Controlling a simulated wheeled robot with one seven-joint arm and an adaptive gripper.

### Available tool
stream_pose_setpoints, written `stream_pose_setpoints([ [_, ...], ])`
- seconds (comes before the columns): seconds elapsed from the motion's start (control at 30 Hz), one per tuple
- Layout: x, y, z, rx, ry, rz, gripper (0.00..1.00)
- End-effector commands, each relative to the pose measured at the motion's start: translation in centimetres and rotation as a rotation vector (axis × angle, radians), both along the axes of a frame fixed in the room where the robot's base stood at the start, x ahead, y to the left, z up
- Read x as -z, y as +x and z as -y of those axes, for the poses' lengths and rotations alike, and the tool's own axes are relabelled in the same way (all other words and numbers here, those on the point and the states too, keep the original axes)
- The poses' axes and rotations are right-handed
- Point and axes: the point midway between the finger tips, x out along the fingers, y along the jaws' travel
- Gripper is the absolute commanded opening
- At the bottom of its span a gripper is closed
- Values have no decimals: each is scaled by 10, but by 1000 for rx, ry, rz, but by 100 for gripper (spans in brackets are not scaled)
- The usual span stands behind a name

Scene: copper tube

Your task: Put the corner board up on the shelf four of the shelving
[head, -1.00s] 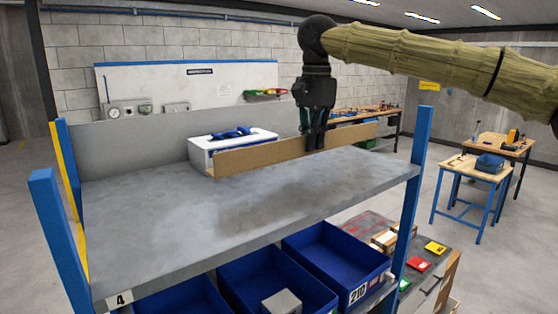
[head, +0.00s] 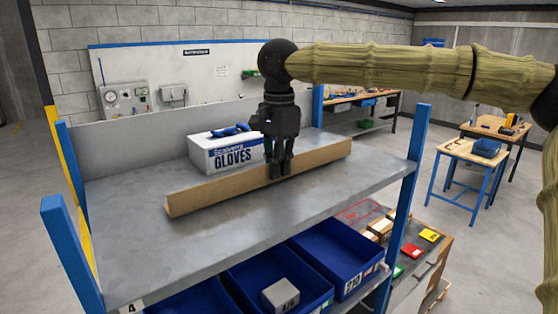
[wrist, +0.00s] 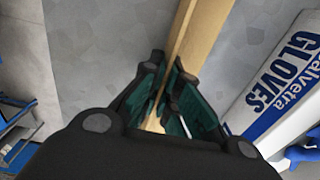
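The corner board (head: 215,190) is a long tan-brown strip. It stretches across the grey top shelf (head: 130,240), shelf four by its 4 label, in front of the glove box. It sits on or just above the surface; I see no clear gap under it. My gripper (head: 279,175) points down at the board's middle, with its fingers on either side. In the wrist view the board (wrist: 198,35) runs between the gripper fingers (wrist: 170,85), which look closed on it. The fingertips are partly hidden by the board.
A white box of gloves (head: 232,156) stands behind the board, with blue gloves on top. Blue posts (head: 408,165) rise at the shelf corners. Blue bins (head: 335,258) fill the level below. The shelf's front left is bare.

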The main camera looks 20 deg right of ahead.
Motion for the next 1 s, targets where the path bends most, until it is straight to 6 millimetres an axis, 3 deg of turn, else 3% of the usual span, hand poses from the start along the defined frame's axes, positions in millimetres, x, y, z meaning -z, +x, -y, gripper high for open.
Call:
stream_pose_setpoints([
  [0.4, 8, 0, 0, 0, 0, -1, 0],
  [0.53, 8, 0, 0, 0, 0, 0, 27],
  [1.0, -1, 1, 0, 1, 0, 3, 27],
])
